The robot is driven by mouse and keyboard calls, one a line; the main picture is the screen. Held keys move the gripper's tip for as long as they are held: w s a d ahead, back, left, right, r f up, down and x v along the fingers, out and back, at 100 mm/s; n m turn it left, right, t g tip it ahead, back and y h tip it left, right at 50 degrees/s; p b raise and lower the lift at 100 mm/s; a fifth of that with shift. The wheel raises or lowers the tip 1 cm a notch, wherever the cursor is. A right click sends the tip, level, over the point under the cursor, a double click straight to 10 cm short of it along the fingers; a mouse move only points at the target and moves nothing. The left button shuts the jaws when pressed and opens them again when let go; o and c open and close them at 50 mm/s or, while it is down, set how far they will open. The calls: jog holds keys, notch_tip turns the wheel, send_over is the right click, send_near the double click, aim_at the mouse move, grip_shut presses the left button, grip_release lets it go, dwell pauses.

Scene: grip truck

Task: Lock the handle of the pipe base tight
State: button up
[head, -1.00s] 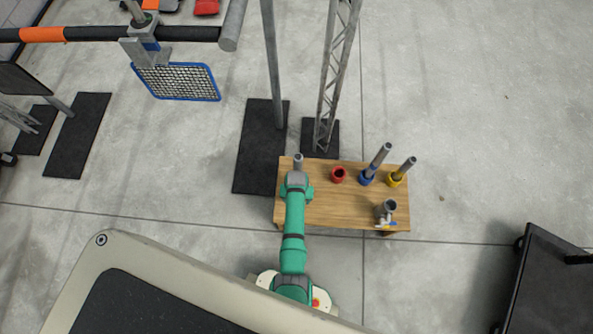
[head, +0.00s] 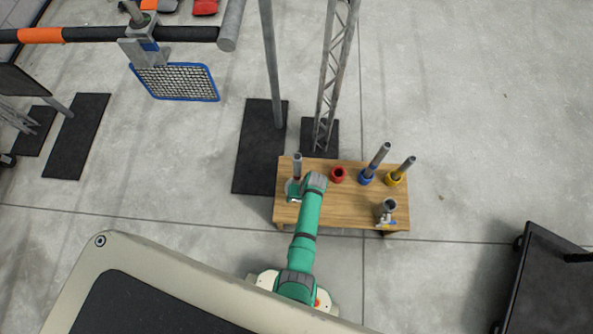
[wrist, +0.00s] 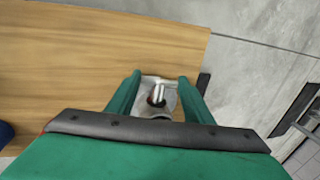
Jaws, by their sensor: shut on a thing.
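The pipe base (head: 290,187) is a small pale grey piece at the left end of the wooden table, partly hidden by my arm. A grey pipe (head: 297,163) stands upright there. In the wrist view the base's pale metal handle (wrist: 159,90) shows between the green fingers of my gripper (wrist: 158,93), with a dark and reddish part beside it. My gripper also shows in the head view (head: 292,197), low beside the base. It is shut on the handle; the fingertip contact is partly hidden.
The wooden table (head: 335,210) also holds a red ring (head: 338,174), blue (head: 366,177) and yellow (head: 393,179) bases with tilted pipes, and a grey cup-like piece (head: 389,206). Metal poles stand behind. The table's front middle is clear.

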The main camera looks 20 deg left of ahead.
jog(key=y, duration=0.1)
jog(key=g+y, duration=0.1)
jog(key=y, duration=0.1)
jog(key=shift+w+d+f, duration=0.1)
jog(key=shift+d, duration=0.3)
jog(key=shift+d+f+y, duration=0.1)
jog(key=shift+f+y, duration=0.05)
jog(key=shift+y, duration=0.85)
jog(key=shift+d+f+g+y, duration=0.1)
jog(key=shift+g+y, duration=0.3)
jog(key=shift+y, duration=0.3)
jog(key=o, duration=1.1)
jog(key=shift+c, duration=0.2)
jog(key=shift+d, duration=0.1)
jog(key=shift+w+d+r, duration=0.15)
jog(key=shift+d+r, duration=0.05)
jog(key=shift+r, duration=0.05)
jog(key=v, duration=1)
